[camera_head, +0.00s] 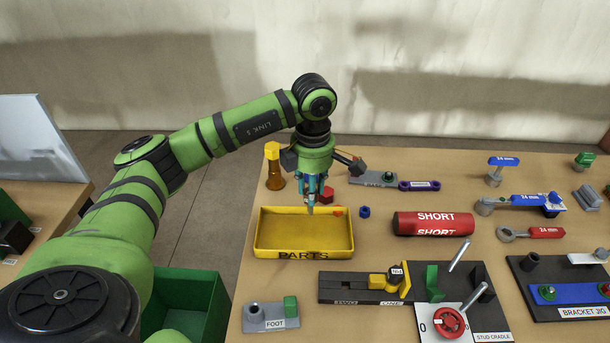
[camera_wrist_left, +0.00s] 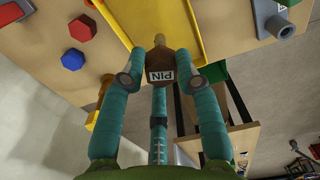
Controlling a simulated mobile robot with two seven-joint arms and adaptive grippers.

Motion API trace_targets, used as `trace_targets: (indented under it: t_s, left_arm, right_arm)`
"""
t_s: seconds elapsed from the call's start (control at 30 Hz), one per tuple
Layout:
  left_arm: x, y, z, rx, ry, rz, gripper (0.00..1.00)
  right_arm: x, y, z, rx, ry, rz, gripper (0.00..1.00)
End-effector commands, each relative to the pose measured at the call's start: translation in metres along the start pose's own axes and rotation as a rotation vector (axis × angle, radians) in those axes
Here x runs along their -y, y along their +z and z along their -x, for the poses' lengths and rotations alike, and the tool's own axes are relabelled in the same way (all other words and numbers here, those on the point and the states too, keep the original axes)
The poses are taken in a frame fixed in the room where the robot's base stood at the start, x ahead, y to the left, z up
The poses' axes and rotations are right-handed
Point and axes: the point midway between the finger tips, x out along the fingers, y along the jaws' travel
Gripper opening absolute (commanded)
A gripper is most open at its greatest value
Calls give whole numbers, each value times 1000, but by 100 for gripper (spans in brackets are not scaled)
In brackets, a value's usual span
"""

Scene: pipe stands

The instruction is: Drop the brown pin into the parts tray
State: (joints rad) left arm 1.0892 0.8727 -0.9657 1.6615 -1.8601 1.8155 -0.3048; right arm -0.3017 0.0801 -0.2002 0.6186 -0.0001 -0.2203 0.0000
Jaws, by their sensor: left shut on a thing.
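My left gripper (camera_head: 311,207) points down over the back right part of the yellow parts tray (camera_head: 290,234). In the left wrist view, the gripper (camera_wrist_left: 160,78) is shut on the brown pin (camera_wrist_left: 157,55), whose dark end is labelled PIN. The pin hangs between the teal fingers, with the yellow tray (camera_wrist_left: 188,25) beyond it. In the head view the fingers mostly hide the pin, and its exact height above the tray is hard to tell. My right gripper is not in view.
A red part (camera_head: 326,195) and a blue nut (camera_head: 364,212) lie beside the tray. A red SHORT cylinder (camera_head: 432,223) lies to the right. A black stand with a yellow block (camera_head: 378,281) and a FOOT plate (camera_head: 270,320) are in front.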

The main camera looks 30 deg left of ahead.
Motion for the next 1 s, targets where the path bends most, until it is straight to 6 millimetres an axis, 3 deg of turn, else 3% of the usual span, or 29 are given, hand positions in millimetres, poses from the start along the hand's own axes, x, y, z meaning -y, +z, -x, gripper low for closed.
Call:
trace_targets:
  t_s: [0.1,0.27,0.57,1.0]
  left_arm:
    - [-11,-9,1,-8,-12,222,0]
    - [-16,-15,-1,-15,-17,359,0]
    - [-17,-15,-19,-15,-18,371,0]
    - [-17,-15,-69,-15,-18,369,0]
  right_arm:
    - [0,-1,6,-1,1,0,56]
    - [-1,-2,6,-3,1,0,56]
    - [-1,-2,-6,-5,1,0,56]
    - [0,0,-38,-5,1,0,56]
